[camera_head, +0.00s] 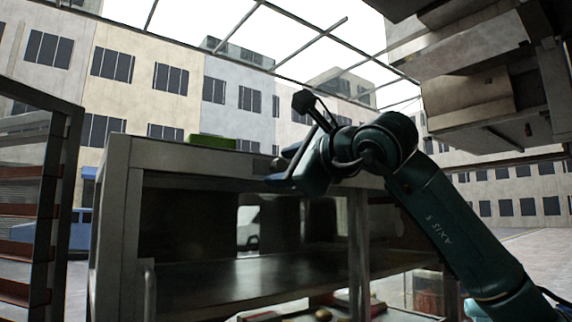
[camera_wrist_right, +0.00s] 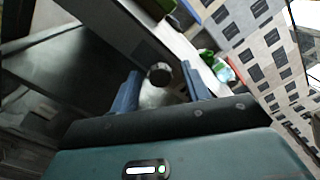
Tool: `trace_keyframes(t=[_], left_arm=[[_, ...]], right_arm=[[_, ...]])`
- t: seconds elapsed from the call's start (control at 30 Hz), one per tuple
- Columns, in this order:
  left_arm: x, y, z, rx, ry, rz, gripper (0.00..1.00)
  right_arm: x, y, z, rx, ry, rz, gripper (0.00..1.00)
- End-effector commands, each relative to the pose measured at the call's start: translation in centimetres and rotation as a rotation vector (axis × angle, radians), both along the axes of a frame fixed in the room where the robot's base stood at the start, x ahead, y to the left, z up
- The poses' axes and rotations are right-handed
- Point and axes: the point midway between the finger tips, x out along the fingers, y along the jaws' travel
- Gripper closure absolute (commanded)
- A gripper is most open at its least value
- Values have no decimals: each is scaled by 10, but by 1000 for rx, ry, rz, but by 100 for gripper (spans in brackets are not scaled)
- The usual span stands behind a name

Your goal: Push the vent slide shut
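No part is clearly recognisable as the vent slide in the head view. In the right wrist view, a dark round knob (camera_wrist_right: 159,73) on a pale body shows between my right gripper's fingertips. It may belong to the vent slide, but I cannot tell. My right gripper (camera_wrist_right: 161,86) is open, its two blue fingers apart on either side of the knob; contact is not clear. In the head view my right gripper (camera_head: 283,167) is at the upper front edge of a grey metal cabinet (camera_head: 180,156) and hides what lies behind it. My left gripper is not in view.
A green object (camera_head: 212,142) lies on the cabinet top. The cabinet front is open, with a metal shelf (camera_head: 250,282) inside. A rack (camera_head: 30,200) stands at left. A large metal structure (camera_head: 470,90) hangs at upper right.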

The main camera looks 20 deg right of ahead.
Motion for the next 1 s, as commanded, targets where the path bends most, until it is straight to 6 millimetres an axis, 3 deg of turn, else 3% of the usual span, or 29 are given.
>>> trace_keyframes(t=[0.53, 0.8, 1.0], left_arm=[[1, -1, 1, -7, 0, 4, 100], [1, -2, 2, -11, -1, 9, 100], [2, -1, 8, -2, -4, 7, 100]], right_arm=[[0, 0, 0, 0, 1, 1, 99], [0, -2, 0, 0, 2, 0, 100], [12, -33, 1, 4, 4, -3, 100]])
